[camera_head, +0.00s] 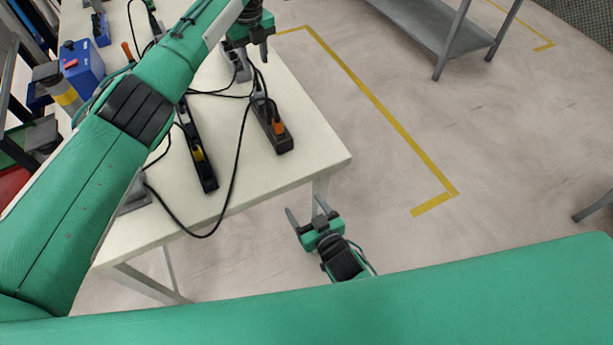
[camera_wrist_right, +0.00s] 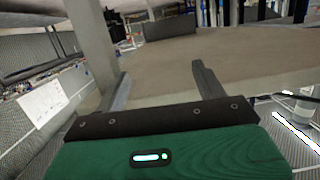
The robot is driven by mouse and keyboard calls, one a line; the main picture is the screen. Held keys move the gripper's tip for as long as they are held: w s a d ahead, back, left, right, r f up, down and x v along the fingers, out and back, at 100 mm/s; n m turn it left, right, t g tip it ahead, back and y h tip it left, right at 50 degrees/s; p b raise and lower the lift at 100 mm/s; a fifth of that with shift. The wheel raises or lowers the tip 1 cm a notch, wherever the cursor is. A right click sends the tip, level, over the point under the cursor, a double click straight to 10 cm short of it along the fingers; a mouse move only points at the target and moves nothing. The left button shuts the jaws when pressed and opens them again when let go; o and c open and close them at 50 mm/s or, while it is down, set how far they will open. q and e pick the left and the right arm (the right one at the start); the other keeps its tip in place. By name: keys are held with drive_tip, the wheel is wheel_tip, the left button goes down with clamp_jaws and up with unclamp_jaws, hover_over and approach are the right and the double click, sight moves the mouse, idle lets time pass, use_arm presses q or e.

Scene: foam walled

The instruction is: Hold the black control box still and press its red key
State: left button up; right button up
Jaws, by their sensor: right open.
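A dark box (camera_head: 270,125) with an orange-red part on top lies near the table's right edge in the head view. A long black box (camera_head: 199,160) with a yellow part lies to its left. I cannot tell for sure which is the control box, and no clearly red key shows on either. My left gripper (camera_head: 247,48) is above the table, beyond the dark box and apart from it; its jaw gap is unclear. My right gripper (camera_head: 304,205) is open and empty, off the table's near right side. It also shows in the right wrist view (camera_wrist_right: 160,72).
Black cables loop across the white table (camera_head: 310,145), one hanging past its near edge. A blue box (camera_head: 83,68) with a red part stands at the far left. A grey metal shelf (camera_head: 430,30) stands at the back right. Floor right of the table is clear.

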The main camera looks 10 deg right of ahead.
drive_tip(key=t, duration=0.2)
approach(285, 143)
drive_tip(key=s+f, duration=0.4)
drive_tip(key=shift+t, duration=0.3)
drive_tip(key=r, duration=0.1)
drive_tip(key=w+r, duration=0.2)
drive_tip(key=shift+w+d+r, duration=0.2)
drive_tip(key=shift+w+d, duration=0.05)
drive_tip(key=shift+w, duration=0.35)
drive_tip(key=x, duration=1.3)
drive_tip(key=shift+a, duration=0.1)
drive_tip(key=shift+c, duration=0.4)
drive_tip(key=c, duration=1.1)
use_arm(q)
clamp_jaws()
